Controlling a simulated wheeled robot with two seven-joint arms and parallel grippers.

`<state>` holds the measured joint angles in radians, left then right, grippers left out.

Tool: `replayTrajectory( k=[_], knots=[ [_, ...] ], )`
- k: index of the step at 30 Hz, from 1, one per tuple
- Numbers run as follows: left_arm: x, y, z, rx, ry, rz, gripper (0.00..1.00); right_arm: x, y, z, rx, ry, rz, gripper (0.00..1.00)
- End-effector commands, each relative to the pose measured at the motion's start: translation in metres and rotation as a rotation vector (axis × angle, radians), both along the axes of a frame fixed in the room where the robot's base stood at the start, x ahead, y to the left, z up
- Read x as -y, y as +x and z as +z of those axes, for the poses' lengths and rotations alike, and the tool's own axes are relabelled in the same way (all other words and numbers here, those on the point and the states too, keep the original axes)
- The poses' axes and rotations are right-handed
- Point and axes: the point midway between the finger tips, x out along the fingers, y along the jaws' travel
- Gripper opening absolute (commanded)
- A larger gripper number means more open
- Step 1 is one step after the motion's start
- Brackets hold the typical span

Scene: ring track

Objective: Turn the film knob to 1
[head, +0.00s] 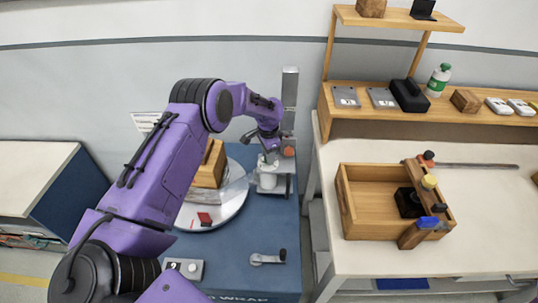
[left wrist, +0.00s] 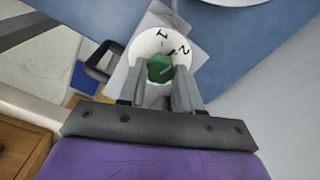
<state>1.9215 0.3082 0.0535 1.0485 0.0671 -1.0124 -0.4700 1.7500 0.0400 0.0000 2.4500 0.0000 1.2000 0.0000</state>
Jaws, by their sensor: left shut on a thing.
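The film knob (left wrist: 160,68) is a small green knob on a round white dial (left wrist: 147,47) with the marks 1 and 2, seen in the left wrist view. My left gripper (left wrist: 162,88) has its two grey fingers on either side of the knob and is shut on it. I cannot tell surely which mark the knob points to. In the head view my left gripper (head: 270,155) reaches down at the machine's post (head: 290,90), above a white cylinder (head: 268,180); the knob is hidden there. My right gripper is not in view.
The blue wrapping machine (head: 240,255) carries a round turntable (head: 232,205) with a wooden box (head: 210,165). A crank (head: 268,258) lies at its front. A table (head: 470,235) on the right holds a wooden tray (head: 372,175). A shelf (head: 350,115) stands behind.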

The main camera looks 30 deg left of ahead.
Motion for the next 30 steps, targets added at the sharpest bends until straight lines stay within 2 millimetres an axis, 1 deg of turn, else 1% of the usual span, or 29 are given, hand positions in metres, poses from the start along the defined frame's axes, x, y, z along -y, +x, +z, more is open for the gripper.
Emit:
replayTrajectory(
  k=[1, 12, 18, 24, 30],
  knots=[
    [0.0, -0.0054, -0.006, -0.017, 0.001, 0.038, 0.03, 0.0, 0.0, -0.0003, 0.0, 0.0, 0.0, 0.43],
    [0.0005, -0.0058, -0.0064, -0.017, 0.002, 0.385, 0.03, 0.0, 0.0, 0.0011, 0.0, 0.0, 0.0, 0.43],
    [0.0006, -0.0057, -0.0066, -0.017, 0.002, 0.546, 0.03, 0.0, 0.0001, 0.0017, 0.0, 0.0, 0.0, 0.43],
    [0.0009, -0.0057, -0.0067, -0.017, 0.002, 0.665, 0.03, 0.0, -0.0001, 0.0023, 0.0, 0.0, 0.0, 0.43],
    [0.0016, -0.0056, -0.0068, -0.017, 0.001, 0.737, 0.03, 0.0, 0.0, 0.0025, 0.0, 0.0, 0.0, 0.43]
  ],
)
